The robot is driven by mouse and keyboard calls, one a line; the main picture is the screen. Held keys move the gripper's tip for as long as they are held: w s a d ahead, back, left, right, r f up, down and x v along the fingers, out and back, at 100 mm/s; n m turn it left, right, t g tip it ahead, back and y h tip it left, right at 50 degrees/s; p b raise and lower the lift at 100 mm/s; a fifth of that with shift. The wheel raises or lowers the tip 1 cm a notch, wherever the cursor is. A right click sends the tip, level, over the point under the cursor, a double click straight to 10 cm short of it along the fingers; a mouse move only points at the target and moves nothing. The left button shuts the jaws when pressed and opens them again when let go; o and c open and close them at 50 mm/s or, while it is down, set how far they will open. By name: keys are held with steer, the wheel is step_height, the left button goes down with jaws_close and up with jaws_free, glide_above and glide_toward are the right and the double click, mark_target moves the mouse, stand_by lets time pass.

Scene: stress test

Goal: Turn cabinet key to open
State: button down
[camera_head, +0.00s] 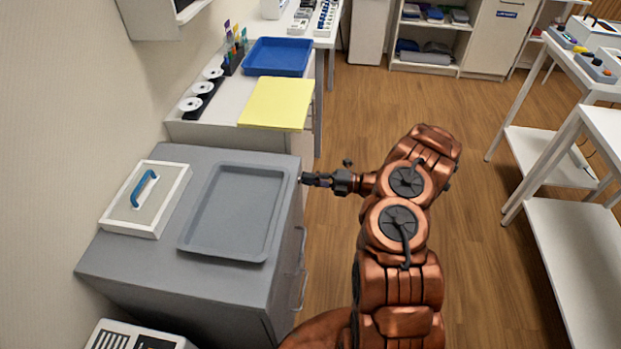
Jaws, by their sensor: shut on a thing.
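The grey cabinet (140,252) stands at the left, its front face turned right and seen at a steep angle. My gripper (303,179) is at the upper far part of that front, near the top edge. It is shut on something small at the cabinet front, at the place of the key. The key itself is too small and covered to make out, and its turn angle cannot be told. Handles (301,262) show on the front, nearer than my gripper. The cabinet front looks closed.
On the cabinet top lie an empty grey tray (188,246) and a framed panel with a blue handle (145,188). Beyond is a white counter with a yellow board (277,103) and a blue tray (278,57). White tables (585,240) stand right. Wooden floor between is clear.

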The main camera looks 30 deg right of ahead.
steer(key=c, duration=1.3)
jaws_free()
steer(key=v, duration=1.2)
steer(key=shift+a, duration=0.1)
